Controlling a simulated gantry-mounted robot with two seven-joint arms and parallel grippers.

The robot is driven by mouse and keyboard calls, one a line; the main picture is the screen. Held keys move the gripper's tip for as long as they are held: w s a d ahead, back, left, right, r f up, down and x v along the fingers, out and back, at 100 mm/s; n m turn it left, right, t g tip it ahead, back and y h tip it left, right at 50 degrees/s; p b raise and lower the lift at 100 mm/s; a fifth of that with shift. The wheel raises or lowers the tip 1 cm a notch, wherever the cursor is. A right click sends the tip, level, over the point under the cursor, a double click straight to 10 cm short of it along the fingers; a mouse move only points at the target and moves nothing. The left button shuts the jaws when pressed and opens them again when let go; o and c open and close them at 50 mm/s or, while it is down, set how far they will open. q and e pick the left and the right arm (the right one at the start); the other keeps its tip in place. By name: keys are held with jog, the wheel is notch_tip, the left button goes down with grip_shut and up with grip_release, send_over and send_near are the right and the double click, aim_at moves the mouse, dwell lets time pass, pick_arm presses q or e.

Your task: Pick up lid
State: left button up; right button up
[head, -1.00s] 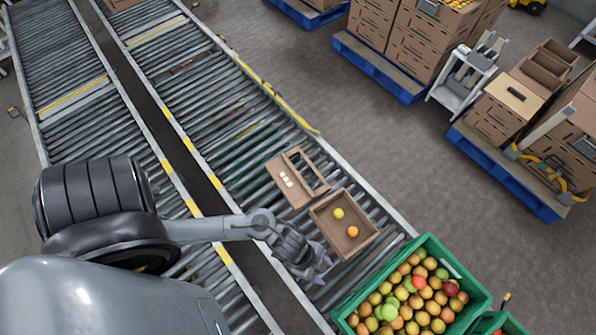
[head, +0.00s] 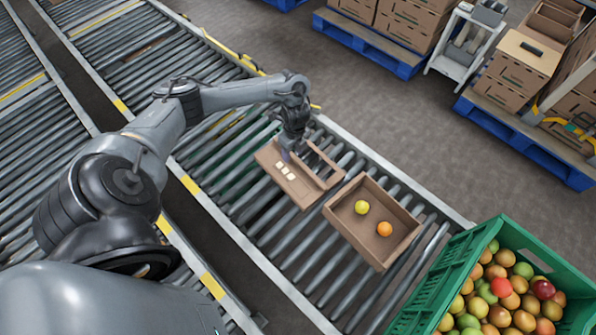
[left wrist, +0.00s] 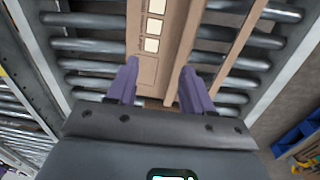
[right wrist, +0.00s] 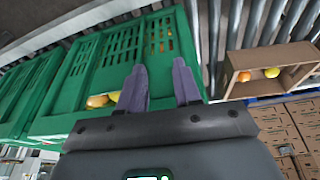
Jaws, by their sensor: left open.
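The lid (head: 292,186) is a brown cardboard piece with pale square labels and a long opening. It lies on the roller conveyor beside the open carton. In the left wrist view the lid (left wrist: 149,80) runs between and beyond the fingers, its pale labels in line. My left gripper (head: 289,152) is over the lid's far part, pointing down. In the left wrist view the left gripper (left wrist: 160,72) is open, its purple fingers apart; I cannot tell whether they touch the lid. My right gripper (right wrist: 159,76) is open and empty, in front of the green crate.
The open carton (head: 348,222) holds a yellow and an orange fruit, right of the lid. Several brown boxes stand on blue pallets (head: 520,138) across the floor. Bare rollers (head: 250,215) lie left of the lid.

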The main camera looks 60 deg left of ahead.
pick_arm(q)
jog(key=w+b, duration=0.1)
jog(key=w, duration=0.2)
jog(key=t+b, duration=0.1)
jog(key=b, duration=0.2)
send_over(299, 161)
jog(key=f, duration=0.5)
jog(key=shift+w+d, duration=0.2)
jog(key=shift+s+a+f+b, duration=0.15)
jog(key=shift+f+b, duration=0.4)
jog(key=shift+f, duration=0.8)
jog(key=shift+s+d+f+b, duration=0.15)
jog(key=shift+f+b, duration=0.4)
jog(key=shift+f, duration=0.75)
jog(key=shift+a, duration=0.1)
pick_arm(e)
notch_tip(299, 161, down, 8)
jog(key=shift+d+r, duration=0.25)
pick_arm(q)
jog(key=shift+c, duration=0.5)
pick_arm(e)
jog(key=shift+w, duration=0.1)
pick_arm(q)
grip_shut()
pick_arm(e)
jog(key=shift+a, duration=0.15)
